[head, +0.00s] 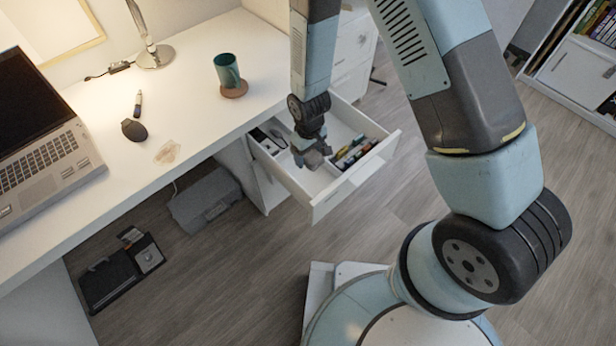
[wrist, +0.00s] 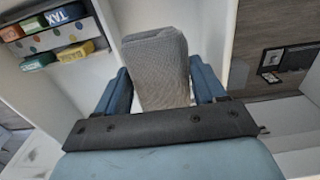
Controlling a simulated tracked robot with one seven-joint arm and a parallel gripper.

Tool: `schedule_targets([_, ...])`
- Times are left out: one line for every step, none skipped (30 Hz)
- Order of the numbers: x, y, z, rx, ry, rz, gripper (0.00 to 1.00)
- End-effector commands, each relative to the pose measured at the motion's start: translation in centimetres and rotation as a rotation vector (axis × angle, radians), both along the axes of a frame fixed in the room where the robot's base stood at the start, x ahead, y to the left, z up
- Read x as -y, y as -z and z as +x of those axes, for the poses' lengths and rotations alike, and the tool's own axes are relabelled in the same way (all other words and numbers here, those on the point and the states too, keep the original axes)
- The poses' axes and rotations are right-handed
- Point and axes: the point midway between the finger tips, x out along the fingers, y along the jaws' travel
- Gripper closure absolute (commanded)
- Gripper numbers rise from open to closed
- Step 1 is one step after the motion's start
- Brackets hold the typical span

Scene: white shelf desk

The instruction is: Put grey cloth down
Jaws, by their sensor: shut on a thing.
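The grey cloth (wrist: 157,72) is between the two blue fingers of my gripper (wrist: 163,92) in the wrist view, and the gripper is shut on it. In the head view my gripper (head: 312,152) hangs down over the open white drawer (head: 318,180), with the cloth (head: 314,159) at its tip. I cannot tell whether the cloth touches the drawer floor.
The drawer holds coloured boxes (head: 355,152) at its right and small items (head: 268,140) at its left. A stain (head: 167,152) marks the desktop.

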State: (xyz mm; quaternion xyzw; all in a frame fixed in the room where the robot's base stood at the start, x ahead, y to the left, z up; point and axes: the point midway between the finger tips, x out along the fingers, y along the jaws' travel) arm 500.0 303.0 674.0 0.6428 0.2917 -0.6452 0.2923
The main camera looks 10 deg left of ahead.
Motion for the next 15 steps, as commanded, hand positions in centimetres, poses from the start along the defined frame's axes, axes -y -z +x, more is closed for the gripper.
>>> schedule_targets([-0.2, 0.1, -0.3, 0.001, -0.008, -0.001, 0.79])
schedule_targets([-0.2, 0.3, -0.3, 0.001, -0.01, -0.001, 0.79])
schedule_targets([-0.2, 0.6, -0.4, 0.001, -0.012, -0.001, 0.79])
schedule_targets([-0.2, 0.9, -0.5, 0.0, -0.013, -0.001, 0.79])
schedule_targets([-0.2, 1.3, -0.5, -0.001, -0.013, -0.003, 0.79])
schedule_targets([-0.2, 1.8, -0.5, -0.001, -0.013, -0.003, 0.79])
schedule_targets([-0.2, 2.3, -0.5, -0.001, -0.013, -0.002, 0.79])
schedule_targets([-0.2, 2.8, -0.5, -0.001, -0.013, -0.002, 0.79])
schedule_targets([-0.2, 3.3, -0.5, -0.001, -0.013, -0.002, 0.79])
schedule_targets([-0.2, 3.7, -0.5, -0.001, -0.013, -0.002, 0.79])
schedule_targets([-0.2, 4.2, -0.5, -0.001, -0.013, -0.003, 0.79])
schedule_targets([-0.2, 4.6, -0.5, -0.001, -0.013, -0.002, 0.79])
schedule_targets([-0.3, 4.9, -0.5, 0.0, -0.013, -0.001, 0.79])
schedule_targets([-0.2, 5.2, -0.5, -0.001, -0.012, -0.002, 0.79])
schedule_targets([-0.2, 5.5, -0.5, -0.001, -0.013, -0.002, 0.79])
